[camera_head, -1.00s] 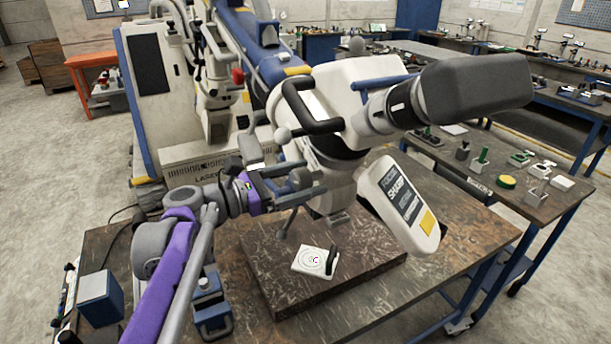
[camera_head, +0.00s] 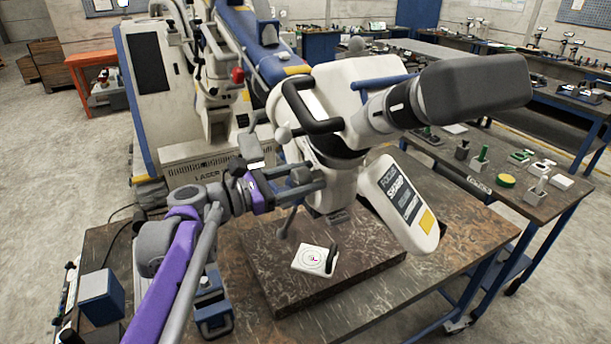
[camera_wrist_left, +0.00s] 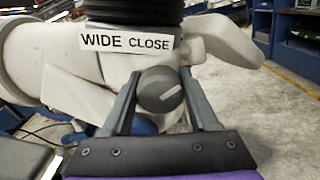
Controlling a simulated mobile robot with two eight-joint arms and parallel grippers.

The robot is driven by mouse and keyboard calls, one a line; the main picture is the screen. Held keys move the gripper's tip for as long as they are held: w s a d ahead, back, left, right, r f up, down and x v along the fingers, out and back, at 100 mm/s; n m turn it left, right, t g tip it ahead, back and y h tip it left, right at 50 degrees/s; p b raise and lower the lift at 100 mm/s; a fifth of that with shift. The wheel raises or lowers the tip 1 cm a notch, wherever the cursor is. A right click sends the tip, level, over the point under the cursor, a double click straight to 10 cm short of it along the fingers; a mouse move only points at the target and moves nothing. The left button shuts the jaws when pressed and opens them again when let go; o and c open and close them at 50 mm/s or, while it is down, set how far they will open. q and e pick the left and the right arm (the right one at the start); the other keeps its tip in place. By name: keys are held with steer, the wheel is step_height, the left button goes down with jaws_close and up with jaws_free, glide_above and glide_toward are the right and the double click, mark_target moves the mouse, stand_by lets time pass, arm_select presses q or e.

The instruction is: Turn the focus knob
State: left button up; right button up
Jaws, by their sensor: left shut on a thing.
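The microscope head (camera_head: 335,125) hangs on its white arm over the table. The focus knob (camera_wrist_left: 160,90) is dark and round, with a pale mark on its face, below a "WIDE CLOSE" label (camera_wrist_left: 127,41) in the left wrist view. My left gripper (camera_head: 312,180) reaches in from the left beneath the head. In the left wrist view, its two fingers (camera_wrist_left: 158,84) are shut on the knob, one on each side. My right gripper is not in view.
A white panel with FOCUS and SHARP text (camera_head: 405,205) hangs at the head's right. Below is a dark slab (camera_head: 370,255) bearing a white target card (camera_head: 308,262). A blue block (camera_head: 98,297) stands at the table's left. Side benches with small tools are farther right.

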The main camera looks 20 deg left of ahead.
arm_select(q)
steer(key=shift+m, duration=0.4)
steer(key=o, duration=1.4)
steer(key=shift+c, duration=0.2)
steer(key=b+v, duration=0.1)
steer(key=v, duration=1)
steer(key=shift+w, duration=0.1)
